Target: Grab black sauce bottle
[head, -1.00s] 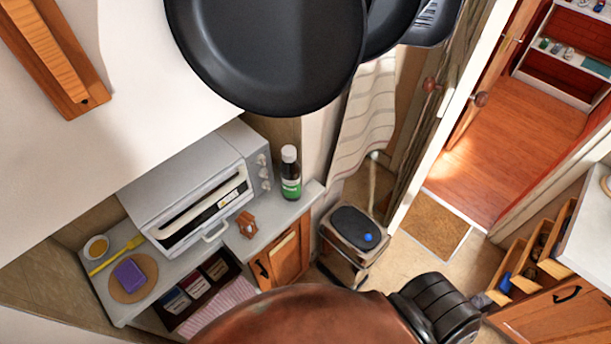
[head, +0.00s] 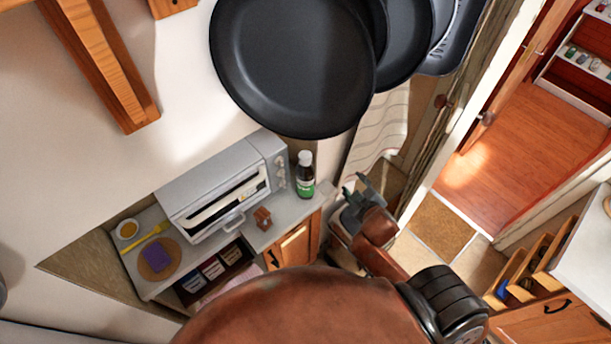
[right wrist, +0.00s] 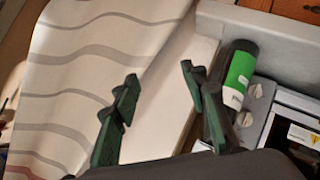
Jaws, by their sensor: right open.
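The black sauce bottle (head: 305,175) has a white cap and a green label. It stands upright on the grey counter, just right of the toaster oven, in the head view. My right gripper (head: 363,200) is to the right of the bottle, apart from it. In the right wrist view the bottle (right wrist: 238,75) lies just right of the open fingers (right wrist: 160,95), with nothing between them. The right finger overlaps the bottle's lower edge in that picture; I cannot tell whether they touch. My left gripper is not in view.
A toaster oven (head: 215,187) stands left of the bottle. A small brown wooden item (head: 262,217) sits on the counter before it. Black pans (head: 292,65) hang above. A striped curtain (right wrist: 85,70) hangs beside the gripper. Open drawers (head: 520,268) are at right.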

